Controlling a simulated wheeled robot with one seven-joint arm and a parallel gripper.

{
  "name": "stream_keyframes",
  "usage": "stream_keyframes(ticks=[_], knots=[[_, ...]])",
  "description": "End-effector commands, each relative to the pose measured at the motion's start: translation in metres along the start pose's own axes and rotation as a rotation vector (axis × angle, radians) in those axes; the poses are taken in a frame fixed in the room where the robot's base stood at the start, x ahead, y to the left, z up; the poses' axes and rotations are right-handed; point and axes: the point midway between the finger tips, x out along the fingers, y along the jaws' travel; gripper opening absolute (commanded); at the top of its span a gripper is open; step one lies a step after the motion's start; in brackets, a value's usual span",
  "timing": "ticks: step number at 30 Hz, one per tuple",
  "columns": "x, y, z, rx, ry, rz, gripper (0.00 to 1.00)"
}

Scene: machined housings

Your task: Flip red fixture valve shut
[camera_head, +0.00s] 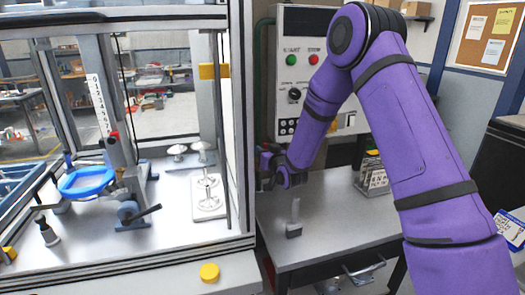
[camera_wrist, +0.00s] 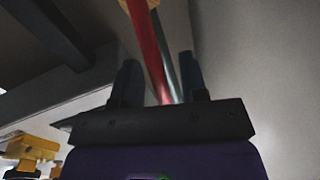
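A small red part (camera_head: 115,134) shows on the grey upright fixture (camera_head: 122,150) inside the glazed enclosure at left in the head view. I cannot tell whether it is the valve or how it is set. My gripper (camera_head: 268,170) is outside the enclosure, just right of its frame post and above the grey bench. In the wrist view my gripper (camera_wrist: 160,85) has its two dark fingers apart. A red pipe (camera_wrist: 147,50) and a green pipe (camera_wrist: 166,60) show in the gap between them, seemingly beyond the fingers. No contact can be made out.
The enclosure's right post (camera_head: 240,120) stands between my gripper and the fixture. A control panel (camera_head: 305,70) with green and red buttons is behind. A small metal stand (camera_head: 294,228) is on the bench below. A blue ring (camera_head: 87,181) sits inside the enclosure.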

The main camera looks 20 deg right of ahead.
Motion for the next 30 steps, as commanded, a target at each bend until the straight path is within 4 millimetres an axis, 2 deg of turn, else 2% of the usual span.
stream_keyframes(ticks=[4, 14, 19, 30], knots=[[0.0105, 0.0, 0.0002, 0.0, 0.0, 0.0, 0.39], [0.013, -0.0001, 0.0002, 0.001, -0.001, 0.0, 0.39], [0.0129, -0.0001, 0.0001, 0.0, 0.0, 0.0, 0.0], [0.0124, 0.0022, 0.0003, 0.028, 0.005, -0.001, 0.0]])
